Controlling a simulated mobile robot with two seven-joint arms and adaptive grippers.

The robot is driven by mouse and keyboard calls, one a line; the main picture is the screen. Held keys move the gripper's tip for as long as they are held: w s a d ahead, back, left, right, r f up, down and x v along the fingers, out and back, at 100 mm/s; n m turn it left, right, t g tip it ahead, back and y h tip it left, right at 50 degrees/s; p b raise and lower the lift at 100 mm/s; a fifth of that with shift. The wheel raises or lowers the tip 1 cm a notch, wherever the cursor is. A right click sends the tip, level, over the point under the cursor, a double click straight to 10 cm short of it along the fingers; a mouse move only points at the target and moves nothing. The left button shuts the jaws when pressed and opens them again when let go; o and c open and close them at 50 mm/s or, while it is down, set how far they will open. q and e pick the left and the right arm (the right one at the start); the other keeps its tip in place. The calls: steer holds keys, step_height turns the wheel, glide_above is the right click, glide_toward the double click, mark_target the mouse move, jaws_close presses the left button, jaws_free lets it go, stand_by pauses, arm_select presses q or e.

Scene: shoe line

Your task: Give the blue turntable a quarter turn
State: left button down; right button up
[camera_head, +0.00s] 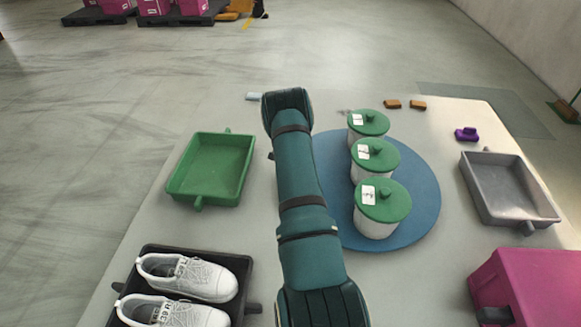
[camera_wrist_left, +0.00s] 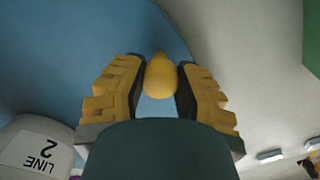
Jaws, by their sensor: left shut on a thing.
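The blue turntable (camera_head: 418,208) lies on the table, its left part hidden behind my teal arm. Three white canisters with green lids (camera_head: 383,200) stand on it in a row. In the left wrist view the blue turntable (camera_wrist_left: 70,50) fills the upper left, with a canister labelled LINE 2 (camera_wrist_left: 40,150) at lower left. A yellow knob (camera_wrist_left: 161,78) stands near the turntable's edge. My left gripper (camera_wrist_left: 160,68) has its yellow fingers on both sides of the knob, shut on it. In the head view my arm hides this gripper. My right gripper is not in view.
A green tray (camera_head: 182,190) is on the left, and a black tray (camera_head: 246,268) with white shoes at lower left. A grey tray (camera_head: 512,213), a magenta box (camera_head: 540,285) and a purple object (camera_head: 466,134) are on the right. Small brown blocks (camera_head: 393,104) lie behind.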

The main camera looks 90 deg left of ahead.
arm_select(q)
steer(key=shift+f, duration=0.15)
steer(key=c, duration=0.6)
jaws_free()
step_height(320, 180, up, 12)
stand_by(0.7)
